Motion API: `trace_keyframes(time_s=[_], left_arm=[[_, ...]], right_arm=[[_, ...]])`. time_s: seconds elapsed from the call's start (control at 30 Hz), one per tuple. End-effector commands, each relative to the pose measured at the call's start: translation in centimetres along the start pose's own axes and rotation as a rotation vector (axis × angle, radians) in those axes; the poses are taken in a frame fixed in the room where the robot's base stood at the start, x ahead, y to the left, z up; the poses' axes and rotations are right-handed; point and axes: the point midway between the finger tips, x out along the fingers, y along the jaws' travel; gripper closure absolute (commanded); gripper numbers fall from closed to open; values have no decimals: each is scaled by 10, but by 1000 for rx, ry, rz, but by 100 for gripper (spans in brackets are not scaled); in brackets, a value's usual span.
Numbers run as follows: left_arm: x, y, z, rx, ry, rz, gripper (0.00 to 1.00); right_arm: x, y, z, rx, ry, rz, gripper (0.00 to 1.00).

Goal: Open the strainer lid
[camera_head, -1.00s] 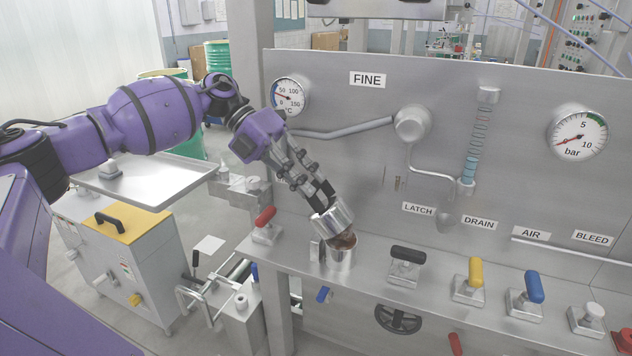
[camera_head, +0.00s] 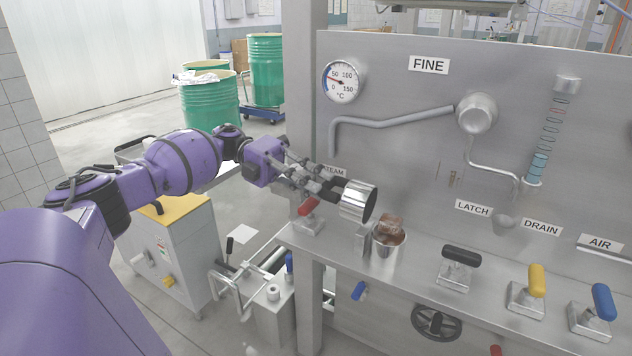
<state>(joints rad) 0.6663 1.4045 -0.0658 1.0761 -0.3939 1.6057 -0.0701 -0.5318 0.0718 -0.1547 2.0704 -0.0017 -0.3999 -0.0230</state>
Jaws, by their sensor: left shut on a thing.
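The strainer lid (camera_head: 358,200) is a shiny metal cap, tilted on its side. My left gripper (camera_head: 334,190) is shut on it and holds it up and to the left of the strainer body (camera_head: 385,262). The strainer body is a small metal cup standing on the panel's shelf. Its mouth is uncovered and shows something brownish (camera_head: 389,228) at the top. Whether the lid still joins the body by a hinge is not clear. My right gripper is not in view.
A red-handled valve (camera_head: 308,208) stands left of the strainer. Black (camera_head: 462,254), yellow (camera_head: 536,280) and blue (camera_head: 603,301) handles line the shelf to the right. Gauge (camera_head: 341,81) and pipe (camera_head: 395,121) are on the panel above. Green drums (camera_head: 266,72) stand behind.

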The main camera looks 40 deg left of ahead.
Motion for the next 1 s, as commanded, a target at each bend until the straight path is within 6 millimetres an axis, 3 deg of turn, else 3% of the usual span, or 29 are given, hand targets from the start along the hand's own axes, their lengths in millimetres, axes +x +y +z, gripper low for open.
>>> trace_keyframes(time_s=[0.03, 0.2, 0.7, 0.73, 0.8, 0.87, 1.0], left_arm=[[2, 12, -2, -14, 3, 11, 100], [4, 18, -2, -16, 5, 12, 100], [6, 20, -3, -16, 8, 10, 100], [6, 20, -3, -16, 9, 10, 82], [6, 20, -3, -16, 9, 10, 73], [6, 19, -3, -15, 8, 10, 65], [5, 17, -1, -11, 4, 8, 64]], right_arm=[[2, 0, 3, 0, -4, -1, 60], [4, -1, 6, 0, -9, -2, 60], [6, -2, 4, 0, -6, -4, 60], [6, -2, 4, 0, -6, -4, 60], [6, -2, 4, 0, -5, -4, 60], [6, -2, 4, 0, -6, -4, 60], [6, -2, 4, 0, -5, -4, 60]])
